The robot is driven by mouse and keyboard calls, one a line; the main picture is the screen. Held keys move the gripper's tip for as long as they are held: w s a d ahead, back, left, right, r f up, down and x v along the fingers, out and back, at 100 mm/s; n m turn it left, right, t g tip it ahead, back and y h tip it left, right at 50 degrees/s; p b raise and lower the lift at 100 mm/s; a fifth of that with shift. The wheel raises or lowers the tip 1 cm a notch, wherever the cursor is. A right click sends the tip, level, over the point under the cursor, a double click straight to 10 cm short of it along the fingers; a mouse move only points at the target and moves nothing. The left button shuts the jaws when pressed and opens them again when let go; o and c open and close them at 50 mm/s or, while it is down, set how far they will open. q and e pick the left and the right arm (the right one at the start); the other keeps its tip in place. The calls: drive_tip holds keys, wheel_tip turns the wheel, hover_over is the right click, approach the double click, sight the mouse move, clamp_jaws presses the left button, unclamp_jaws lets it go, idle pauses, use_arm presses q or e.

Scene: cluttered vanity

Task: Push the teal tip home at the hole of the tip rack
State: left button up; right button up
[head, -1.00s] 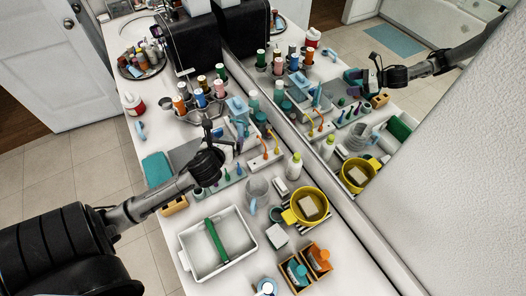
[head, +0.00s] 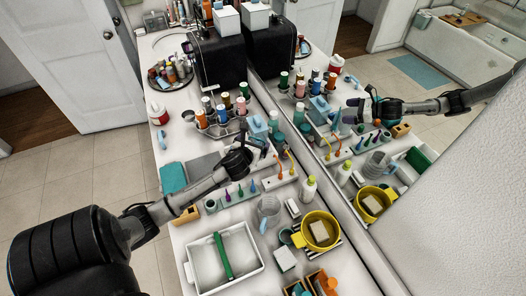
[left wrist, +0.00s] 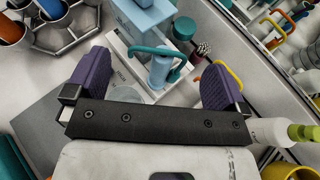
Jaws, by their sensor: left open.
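The tip rack (head: 218,204) is a pale strip on the counter, with several small coloured tips upright in it. A teal tip (head: 253,186) stands toward its right end, beside purple and blue ones; how deep it sits I cannot tell. My left gripper (head: 250,152) is open and empty, above and behind the rack. In the left wrist view my left gripper's purple fingers (left wrist: 155,85) are wide apart, with a light-blue pump bottle (left wrist: 163,68) seen between them. The rack is not clear in that view; my gripper body blocks the lower part. My right gripper is not in view.
A holder with orange and yellow hooked sticks (head: 281,178) stands right of my gripper. A bottle carousel (head: 222,128) is behind. A clear jug (head: 268,208), yellow pot (head: 320,232) and white tray (head: 205,280) are in front. The mirror runs along the right.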

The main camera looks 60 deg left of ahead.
sight(257, 139)
use_arm(q)
drive_tip(key=shift+x, duration=2.15)
drive_tip(key=shift+s, duration=0.1)
drive_tip(key=c, duration=1.2)
drive_tip(key=shift+c, duration=0.2)
